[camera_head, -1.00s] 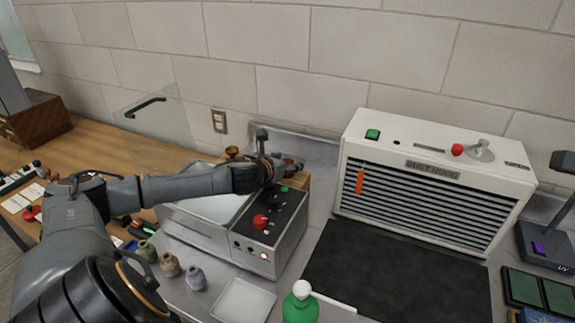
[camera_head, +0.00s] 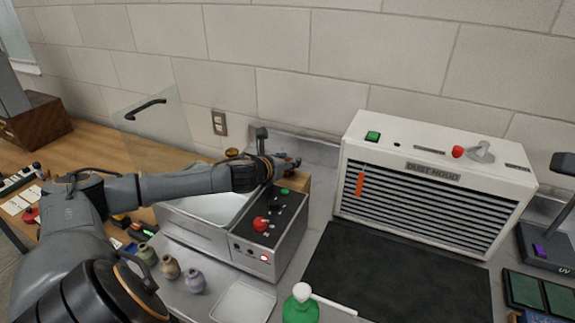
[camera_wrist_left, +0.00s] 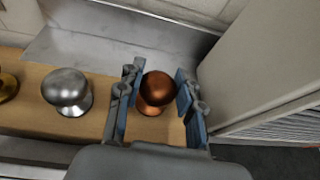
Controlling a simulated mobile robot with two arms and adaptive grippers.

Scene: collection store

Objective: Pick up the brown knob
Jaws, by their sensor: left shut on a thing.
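The brown knob (camera_wrist_left: 157,90) is a shiny copper-brown ball on a short base. In the left wrist view it stands at the right end of a wooden block (camera_wrist_left: 100,118). My left gripper (camera_wrist_left: 159,78) has one blue-lined finger on each side of it and is shut on it. The knob still appears to stand on the block; I cannot tell any lift. In the head view my left gripper (camera_head: 287,163) is at the back of the grey machine, and it largely hides the knob there. My right gripper is not in view.
A silver knob (camera_wrist_left: 67,91) and a brass knob (camera_wrist_left: 6,87) stand left on the same block. The dust hood (camera_head: 430,185) is close on the right. The machine with a red button (camera_head: 261,224), small bottles (camera_head: 170,266) and a green bottle (camera_head: 300,306) stand in front.

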